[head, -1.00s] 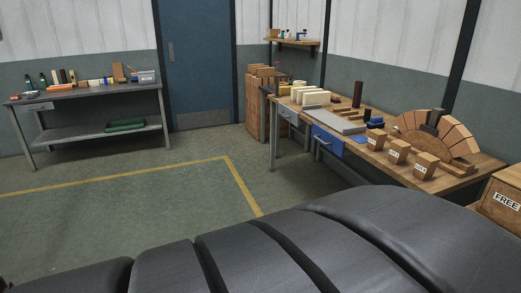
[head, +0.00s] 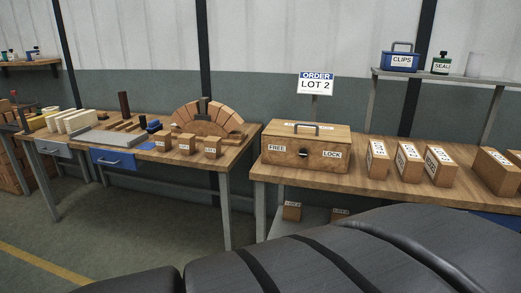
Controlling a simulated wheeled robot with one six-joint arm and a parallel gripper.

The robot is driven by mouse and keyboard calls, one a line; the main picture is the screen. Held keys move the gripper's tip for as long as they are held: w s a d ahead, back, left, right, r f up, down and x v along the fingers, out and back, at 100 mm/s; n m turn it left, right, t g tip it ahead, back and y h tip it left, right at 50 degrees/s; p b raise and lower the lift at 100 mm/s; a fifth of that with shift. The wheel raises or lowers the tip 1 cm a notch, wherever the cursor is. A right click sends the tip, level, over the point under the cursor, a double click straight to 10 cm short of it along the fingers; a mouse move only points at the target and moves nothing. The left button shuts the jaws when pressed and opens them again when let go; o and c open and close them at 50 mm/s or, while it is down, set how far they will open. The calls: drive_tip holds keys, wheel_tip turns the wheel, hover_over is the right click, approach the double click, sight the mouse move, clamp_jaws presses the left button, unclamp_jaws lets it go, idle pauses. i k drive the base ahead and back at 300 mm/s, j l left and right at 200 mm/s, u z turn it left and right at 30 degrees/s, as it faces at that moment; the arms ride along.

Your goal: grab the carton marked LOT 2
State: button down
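Several brown cartons with white labels are in the head view. Three tall ones stand in a row on the right bench: a left carton (head: 377,160), a middle carton (head: 408,163) and a right carton (head: 440,167). Their labels are tilted and I cannot read their numbers surely. Three small labelled cartons stand at the front of the left bench, among them one carton (head: 212,147). Two more are on the shelf below the right bench, a carton (head: 291,212) and a partly hidden carton (head: 340,214). A sign (head: 316,83) reads ORDER LOT 2. My gripper is not in view.
A wooden box (head: 303,150) marked FREE and LOCK sits on the right bench (head: 275,179). More cartons (head: 497,172) stand at far right. A raised shelf holds a blue CLIPS case (head: 401,61).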

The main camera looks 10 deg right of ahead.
sight(409, 164)
drive_tip(key=z, duration=1.5)
